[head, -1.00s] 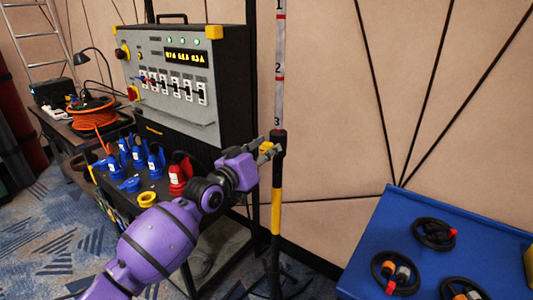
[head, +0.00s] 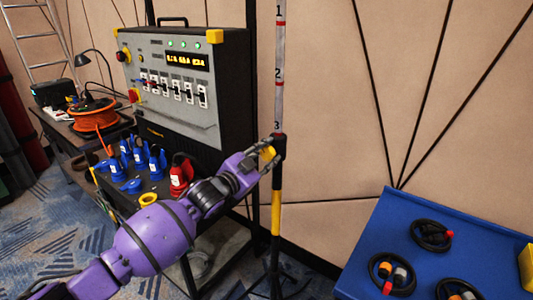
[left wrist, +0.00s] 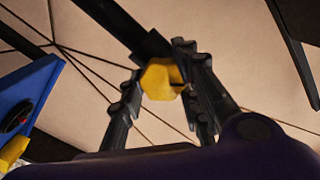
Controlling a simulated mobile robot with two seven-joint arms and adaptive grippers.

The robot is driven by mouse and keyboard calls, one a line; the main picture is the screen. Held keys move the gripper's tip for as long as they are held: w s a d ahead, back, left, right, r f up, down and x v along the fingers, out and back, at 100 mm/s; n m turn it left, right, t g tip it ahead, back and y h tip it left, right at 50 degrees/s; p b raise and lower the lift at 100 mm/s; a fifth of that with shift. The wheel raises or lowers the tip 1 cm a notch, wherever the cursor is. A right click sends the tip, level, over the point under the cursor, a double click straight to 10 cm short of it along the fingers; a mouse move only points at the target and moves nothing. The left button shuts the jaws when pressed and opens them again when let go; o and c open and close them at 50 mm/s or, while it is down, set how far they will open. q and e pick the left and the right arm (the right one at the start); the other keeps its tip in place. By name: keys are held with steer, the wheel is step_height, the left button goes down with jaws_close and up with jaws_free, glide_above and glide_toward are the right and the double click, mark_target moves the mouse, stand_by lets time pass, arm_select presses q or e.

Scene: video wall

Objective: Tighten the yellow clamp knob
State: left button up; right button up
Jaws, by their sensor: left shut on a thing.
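The yellow clamp knob (head: 267,153) sits on the left side of the dark collar (head: 279,147) on an upright pole stand. My left gripper (head: 265,152) is at the knob, its fingers on either side of it. In the left wrist view the yellow knob (left wrist: 161,79) shows between the two dark fingers (left wrist: 158,85), in front of the black pole (left wrist: 153,46). The fingers partly cover the knob in the head view. My right gripper is not in view.
A power distribution box (head: 185,85) with switches and a lit display stands behind my left arm. Blue and red connectors (head: 148,160) lie below it. A blue table (head: 370,240) with coiled black cables is at the right. Patterned carpet lies below.

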arm_select(q)
steer(key=m, duration=0.3)
steer(key=m+p, duration=0.1)
steer(key=shift+s+d+m, duration=0.1)
steer(key=shift+d+m, duration=0.15)
steer(key=shift+m, duration=0.05)
steer(key=m, duration=0.3)
steer(key=shift+f+p, duration=0.2)
steer(key=shift+p, duration=0.2)
steer(key=shift+m, duration=0.3)
steer(key=shift+f, duration=0.2)
steer(key=o, duration=1.1)
steer(key=shift+r, duration=0.1)
steer(key=shift+a, duration=0.1)
steer(key=shift+a, duration=0.15)
steer(key=v, duration=1.1)
steer(key=shift+s+a, duration=0.1)
steer(key=shift+s, duration=0.3)
